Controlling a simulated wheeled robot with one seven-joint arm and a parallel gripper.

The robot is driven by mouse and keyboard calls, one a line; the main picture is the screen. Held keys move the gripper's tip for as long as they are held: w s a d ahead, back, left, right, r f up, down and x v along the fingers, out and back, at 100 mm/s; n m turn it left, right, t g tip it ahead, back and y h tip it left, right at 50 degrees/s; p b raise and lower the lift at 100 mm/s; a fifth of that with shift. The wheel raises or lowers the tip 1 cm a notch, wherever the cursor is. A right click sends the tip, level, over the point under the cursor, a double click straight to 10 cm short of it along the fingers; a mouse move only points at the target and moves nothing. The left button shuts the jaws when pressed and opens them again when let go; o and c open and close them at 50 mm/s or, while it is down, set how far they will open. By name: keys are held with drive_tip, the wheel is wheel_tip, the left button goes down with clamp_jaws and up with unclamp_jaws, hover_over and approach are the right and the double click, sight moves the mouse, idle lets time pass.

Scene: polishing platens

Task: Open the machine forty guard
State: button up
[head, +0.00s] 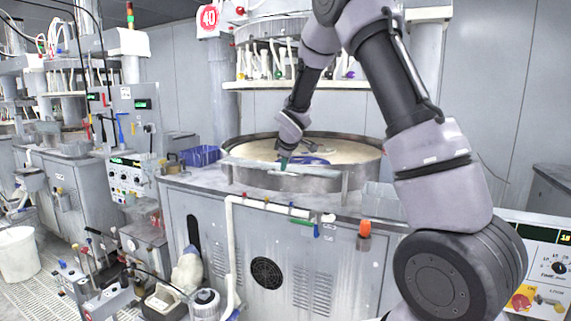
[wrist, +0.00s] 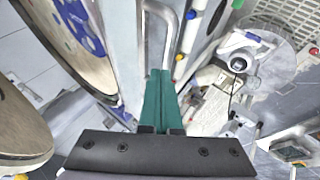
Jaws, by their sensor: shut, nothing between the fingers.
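Machine forty, marked by a red round 40 sign (head: 209,18), has a wide round basin with a pale platen (head: 335,148). A flat grey guard panel (head: 315,183) runs along the front of the basin. My gripper (head: 284,163) points down at the guard's upper edge, near its middle. Its green fingers are shut with nothing between them; I cannot tell whether they touch the guard. In the wrist view the shut fingers (wrist: 161,90) lie beside a pale upright strip, perhaps the guard (wrist: 122,45), with the platen (wrist: 50,55) to the left.
A blue bin (head: 201,155) sits left of the basin. Small coloured valves (head: 290,210) line a white pipe on the cabinet front. Bottles and tools crowd the lower left.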

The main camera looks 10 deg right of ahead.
drive_tip(key=o, duration=0.6)
drive_tip(key=shift+w+d, duration=0.1)
drive_tip(key=shift+d, duration=0.05)
drive_tip(key=shift+r, duration=0.1)
drive_tip(key=v, duration=1)
drive_tip(key=shift+s+r, duration=0.2)
drive_tip(key=shift+s, duration=0.15)
